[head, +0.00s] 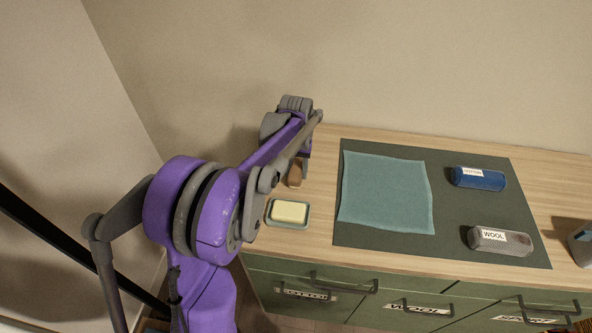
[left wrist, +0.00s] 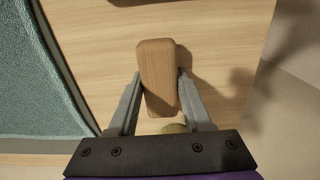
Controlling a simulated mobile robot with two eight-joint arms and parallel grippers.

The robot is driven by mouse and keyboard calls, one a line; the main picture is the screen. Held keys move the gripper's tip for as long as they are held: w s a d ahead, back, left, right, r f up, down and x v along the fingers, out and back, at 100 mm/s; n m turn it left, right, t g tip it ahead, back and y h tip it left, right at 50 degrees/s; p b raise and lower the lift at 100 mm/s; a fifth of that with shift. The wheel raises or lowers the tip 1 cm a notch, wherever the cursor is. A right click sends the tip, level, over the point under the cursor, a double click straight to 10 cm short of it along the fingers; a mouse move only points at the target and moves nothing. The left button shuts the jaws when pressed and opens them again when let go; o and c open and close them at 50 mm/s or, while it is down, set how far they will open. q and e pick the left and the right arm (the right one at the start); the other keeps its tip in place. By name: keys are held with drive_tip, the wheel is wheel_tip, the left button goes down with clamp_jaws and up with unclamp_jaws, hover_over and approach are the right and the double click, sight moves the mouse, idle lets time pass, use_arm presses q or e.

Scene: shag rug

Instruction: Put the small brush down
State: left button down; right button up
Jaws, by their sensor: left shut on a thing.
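The small brush shows its plain wooden back in the left wrist view (left wrist: 158,65), upright in the picture between my two grey fingers. My left gripper (left wrist: 159,78) is shut on it, one finger along each side. In the head view the brush (head: 295,175) is a small brown block under my left wrist, behind the soap dish at the left end of the wooden top. Its bristles are not clearly seen. I cannot tell whether it touches the wood or hangs just above it. My right gripper is not in view.
A yellow soap bar (head: 289,212) lies in a green dish (head: 272,222) in front of the brush. To the right, a dark mat (head: 385,245) bears a teal cloth (head: 385,195), a blue "cotton" brush (head: 480,180) and a grey "WOOL" brush (head: 500,242). Walls stand behind and left.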

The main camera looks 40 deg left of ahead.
sight(296, 169)
use_arm(q)
drive_tip(key=shift+f, duration=0.1)
drive_tip(key=c, duration=0.8)
unclamp_jaws()
drive_tip(key=shift+f, duration=0.1)
drive_tip(key=o, duration=0.5)
drive_tip(key=shift+c, duration=0.2)
drive_tip(key=shift+r, duration=0.6)
wheel_tip(296, 169, up, 11)
drive_tip(key=s+d+f+m+t, duration=0.1)
drive_tip(key=s+d+f+m, duration=0.1)
drive_tip(key=s+d, duration=0.4)
drive_tip(key=s+d+f+m+t, duration=0.2)
drive_tip(key=s+d+f, duration=0.1)
drive_tip(key=s+d, duration=0.3)
drive_tip(key=s+d+f+m+t, duration=0.1)
drive_tip(key=s+d+f+t, duration=0.1)
drive_tip(key=s+d, duration=0.4)
drive_tip(key=shift+s+d+f+m+p, duration=0.15)
drive_tip(key=shift+s+f+m+p, duration=0.05)
drive_tip(key=shift+f, duration=0.2)
drive_tip(key=shift+s+d+f+m+p, duration=0.1)
drive_tip(key=shift+s+f+m+p, duration=0.1)
drive_tip(key=shift+f, duration=0.2)
